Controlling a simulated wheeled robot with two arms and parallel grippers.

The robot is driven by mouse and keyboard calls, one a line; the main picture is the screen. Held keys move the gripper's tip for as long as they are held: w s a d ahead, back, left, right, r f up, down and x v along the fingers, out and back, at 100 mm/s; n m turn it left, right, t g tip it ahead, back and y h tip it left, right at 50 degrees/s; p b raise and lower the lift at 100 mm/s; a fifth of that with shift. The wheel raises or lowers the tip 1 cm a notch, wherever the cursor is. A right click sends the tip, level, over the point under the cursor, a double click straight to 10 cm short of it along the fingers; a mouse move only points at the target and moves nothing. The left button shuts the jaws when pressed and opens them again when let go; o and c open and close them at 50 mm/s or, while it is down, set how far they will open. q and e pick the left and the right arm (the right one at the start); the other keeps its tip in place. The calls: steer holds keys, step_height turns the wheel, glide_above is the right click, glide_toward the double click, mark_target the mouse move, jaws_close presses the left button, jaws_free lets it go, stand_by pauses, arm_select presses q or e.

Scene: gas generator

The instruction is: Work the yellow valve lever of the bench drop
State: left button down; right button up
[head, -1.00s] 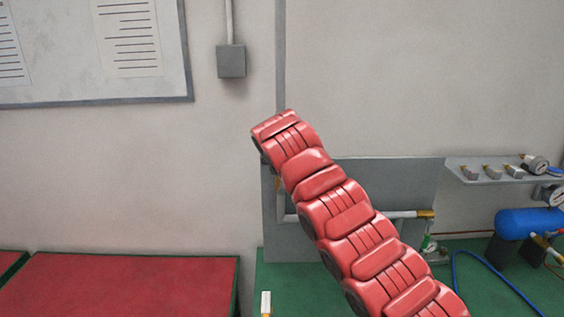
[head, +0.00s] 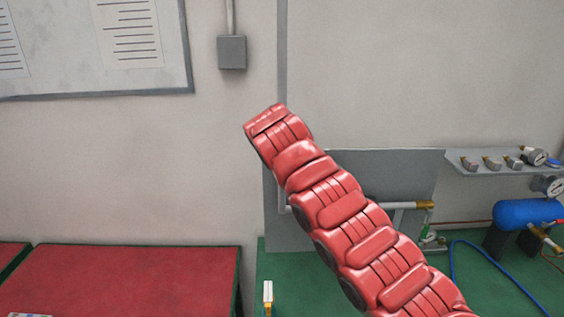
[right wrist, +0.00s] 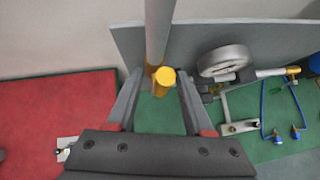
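In the right wrist view, a yellow round-ended piece (right wrist: 163,77), seemingly the valve lever seen end-on, sits at the lower end of a vertical grey pipe (right wrist: 159,30). My right gripper (right wrist: 160,92) is open, its two dark fingers on either side of the yellow piece with a gap at each side. I cannot tell how deep the piece lies between them. In the head view my red right arm crosses in front of the drop and hides the lever and gripper. My left gripper is out of view.
A grey panel (head: 400,165) stands behind on the green bench (head: 320,280), with a horizontal pipe ending in brass. Right are a blue tank (head: 527,212), a blue hose (head: 485,252) and a shelf with gauges (head: 490,170). A red-topped table (head: 140,280) is left.

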steer(key=shift+s+r+b, duration=0.25)
steer(key=shift+s+b, duration=0.1)
steer(key=p+v, duration=0.6)
steer(key=v, duration=1)
steer(key=shift+s+r, duration=0.15)
steer(key=shift+r, duration=0.1)
steer(key=shift+a, duration=0.1)
